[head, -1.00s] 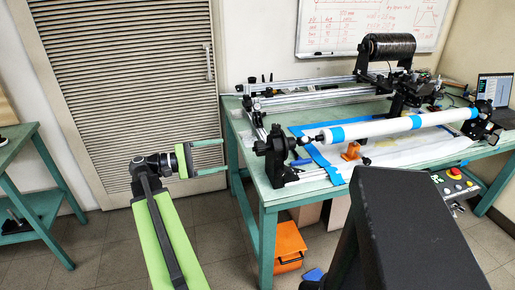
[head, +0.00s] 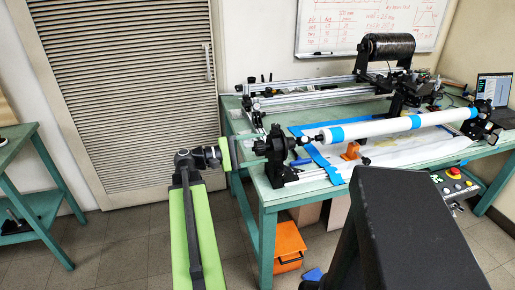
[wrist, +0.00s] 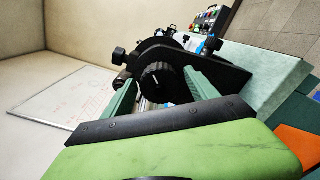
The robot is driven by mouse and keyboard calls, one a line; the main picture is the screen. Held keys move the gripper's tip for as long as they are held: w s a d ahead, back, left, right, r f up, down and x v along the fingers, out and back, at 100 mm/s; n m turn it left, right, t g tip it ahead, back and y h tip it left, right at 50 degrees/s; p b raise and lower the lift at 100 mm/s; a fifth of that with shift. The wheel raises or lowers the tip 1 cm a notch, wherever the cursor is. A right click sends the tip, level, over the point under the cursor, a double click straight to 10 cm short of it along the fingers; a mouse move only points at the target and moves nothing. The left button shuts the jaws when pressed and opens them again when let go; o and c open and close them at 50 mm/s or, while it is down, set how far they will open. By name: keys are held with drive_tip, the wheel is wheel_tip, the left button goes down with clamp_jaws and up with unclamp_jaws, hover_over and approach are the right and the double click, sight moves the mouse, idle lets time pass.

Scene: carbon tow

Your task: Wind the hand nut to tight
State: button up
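The hand nut (wrist: 157,83) is a round black knob with a ridged rim, on the black end bracket of the winding machine, seen in the wrist view. My gripper (wrist: 161,80) is open, with one green finger to the left of the nut and one to the right. Gaps show between the fingers and the nut; I cannot tell how far the tips reach along it. In the head view my gripper (head: 240,151) is close to the left side of the black end bracket (head: 274,148). The nut is not clearly visible there.
A white tube with blue bands (head: 395,127) runs right from the bracket above the green table (head: 300,197). An orange bin (head: 288,243) is under the table. A louvred door (head: 125,90) stands behind my arm. A control box (head: 455,180) is at the right.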

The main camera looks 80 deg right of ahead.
drive_tip(key=c, duration=1.2)
drive_tip(key=shift+w+d, duration=0.1)
drive_tip(key=shift+d, duration=0.05)
drive_tip(key=shift+c, duration=0.2)
drive_tip(key=m, duration=0.3)
drive_tip(key=shift+m, duration=0.4)
drive_tip(key=m, duration=0.4)
drive_tip(key=shift+a+m, duration=0.2)
drive_tip(key=shift+m, duration=0.2)
drive_tip(key=shift+f, duration=0.1)
drive_tip(key=o, duration=1.4)
drive_tip(key=shift+c, duration=0.2)
